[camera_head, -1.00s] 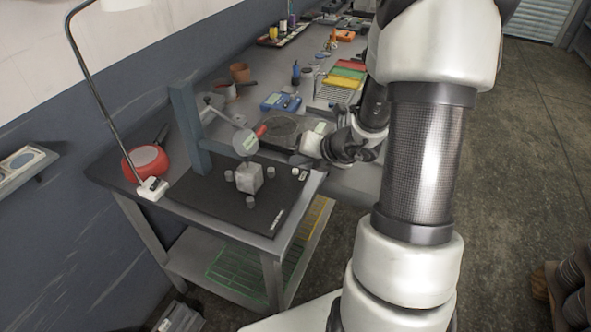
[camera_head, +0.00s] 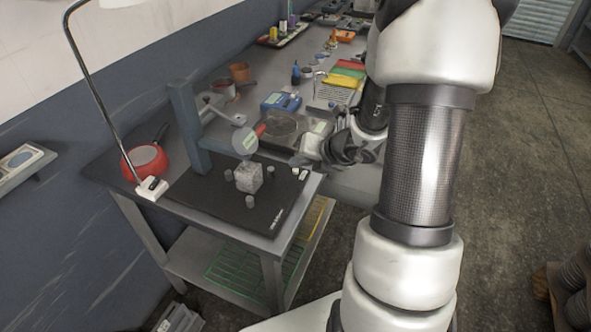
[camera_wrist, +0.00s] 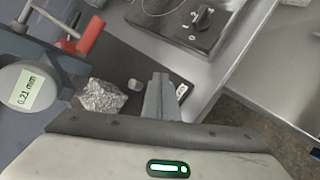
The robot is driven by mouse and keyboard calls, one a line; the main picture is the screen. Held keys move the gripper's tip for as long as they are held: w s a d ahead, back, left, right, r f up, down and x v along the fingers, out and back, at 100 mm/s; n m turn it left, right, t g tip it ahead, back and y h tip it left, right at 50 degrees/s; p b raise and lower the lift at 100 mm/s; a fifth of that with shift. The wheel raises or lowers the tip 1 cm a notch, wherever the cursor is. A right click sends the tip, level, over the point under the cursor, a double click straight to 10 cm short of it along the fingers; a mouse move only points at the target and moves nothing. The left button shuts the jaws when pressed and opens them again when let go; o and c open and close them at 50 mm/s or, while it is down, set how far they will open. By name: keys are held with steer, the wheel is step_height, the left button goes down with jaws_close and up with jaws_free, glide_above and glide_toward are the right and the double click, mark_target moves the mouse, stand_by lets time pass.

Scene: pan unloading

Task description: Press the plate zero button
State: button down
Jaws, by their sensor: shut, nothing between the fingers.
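The black plate (camera_head: 262,212) lies on the near end of the bench, with several small grey cylinders and a mottled grey block (camera_head: 249,177) on it. A small white marked piece (camera_head: 303,174) at the plate's right corner looks like the zero button; in the wrist view it shows as a white label (camera_wrist: 181,90) beside my fingers. My gripper (camera_wrist: 160,76) is shut and empty, its tips over the plate's right edge. In the head view my gripper (camera_head: 297,161) is just behind that corner. Contact with the button cannot be told.
A round gauge (camera_wrist: 27,88) reading 0.21 mm hangs from a blue-grey post (camera_head: 188,128) left of the block. A red-handled lever (camera_wrist: 90,33) is near it. A hotplate-like device (camera_head: 285,128) stands behind the plate. A red pan (camera_head: 145,162) is at left.

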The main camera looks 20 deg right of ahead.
steer(key=shift+f+b, duration=0.5)
steer(key=shift+f, duration=0.05)
stand_by(0.4)
steer(key=shift+r, duration=0.1)
steer(key=shift+r+p, duration=0.85)
step_height(320, 180, up, 5)
steer(key=p, duration=0.4)
steer(key=shift+p, duration=0.3)
stand_by(0.6)
